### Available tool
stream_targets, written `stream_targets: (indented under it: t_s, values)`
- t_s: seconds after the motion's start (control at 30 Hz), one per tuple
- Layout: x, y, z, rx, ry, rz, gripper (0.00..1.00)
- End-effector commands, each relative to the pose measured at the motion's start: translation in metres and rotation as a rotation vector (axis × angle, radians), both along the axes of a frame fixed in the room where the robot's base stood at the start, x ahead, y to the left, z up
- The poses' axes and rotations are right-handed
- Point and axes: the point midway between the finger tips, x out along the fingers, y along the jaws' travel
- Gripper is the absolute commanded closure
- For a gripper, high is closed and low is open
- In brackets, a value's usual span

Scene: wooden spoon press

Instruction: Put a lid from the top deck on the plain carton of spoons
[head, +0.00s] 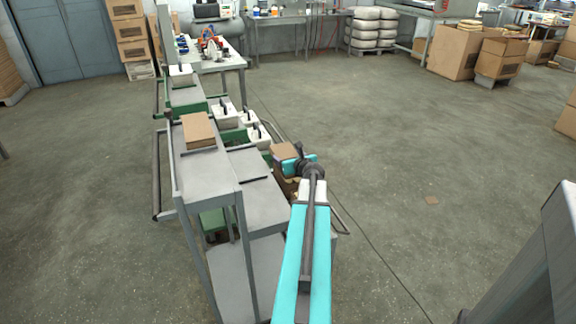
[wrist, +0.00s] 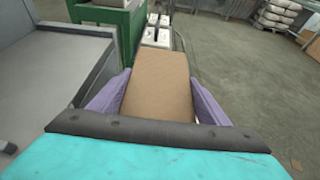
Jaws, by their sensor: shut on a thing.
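My gripper (wrist: 158,100) is shut on a flat brown cardboard lid (wrist: 160,78), with a purple finger on each side of it in the wrist view. In the head view the held lid (head: 284,150) shows just left of my wrist, beside the lower deck. A stack of brown lids (head: 198,130) lies on the grey top deck (head: 205,172). Something brown shows below my gripper in the head view, mostly hidden by my arm. I cannot tell whether it is the plain carton.
A lower grey deck (head: 256,190) runs beside the top deck. Green and white machine parts (head: 228,115) stand beyond it. Open concrete floor (head: 420,150) lies to the right. Stacked cartons (head: 455,52) stand far off at the back right.

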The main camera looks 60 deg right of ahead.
Motion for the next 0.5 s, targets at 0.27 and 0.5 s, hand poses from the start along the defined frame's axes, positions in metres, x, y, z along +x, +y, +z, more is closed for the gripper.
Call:
stream_targets:
  t_s: [0.27, 0.5]
  values:
    - [0.0, 0.0, -0.031, 0.001, 0.002, 0.0, 0.55]
    - [-0.001, -0.001, -0.035, -0.001, 0.0, -0.002, 0.55]
